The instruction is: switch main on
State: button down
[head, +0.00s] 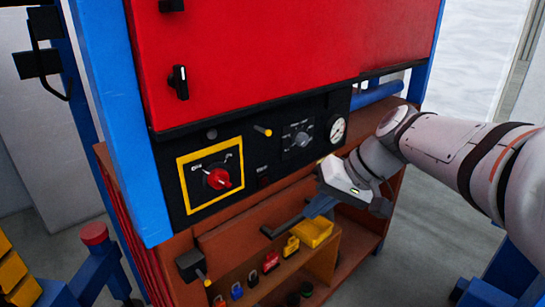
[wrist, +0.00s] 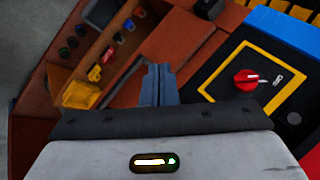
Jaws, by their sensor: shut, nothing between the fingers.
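A red rotary switch (head: 218,178) sits inside a yellow square frame (head: 184,162) on the black control panel. It also shows at the right of the wrist view (wrist: 246,79), with a pale mark on the knob. My gripper (head: 282,224) is shut and empty. It is in front of the shelf, below and to the right of the switch, clear of it. Its blue-grey fingers (wrist: 158,82) are together in the wrist view.
Below, a brown shelf holds several coloured padlocks and a yellow bin (head: 312,232). A blue post (head: 125,130) stands left of the panel. The space before the switch looks free.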

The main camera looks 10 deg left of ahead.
jog(key=w+a+r+n+y, duration=0.3)
jog(key=w+a+r+y, duration=0.1)
jog(key=r, duration=0.6)
jog(key=shift+w+r+y+p, duration=0.35)
jog(key=shift+w+y, duration=0.15)
jog(key=shift+w, duration=0.75)
jog(key=shift+a, duration=0.1)
jog(key=p, duration=0.2)
send_near(228, 178)
jog(key=w+a, duration=0.3)
jog(key=f, duration=0.1)
jog(key=s+a+f, duration=0.1)
jog(key=f, duration=0.1)
jog(key=shift+s+a, duration=0.35)
jog(key=shift+s, duration=0.05)
jog(key=shift+s+a+f, duration=0.2)
jog(key=shift+f, duration=0.15)
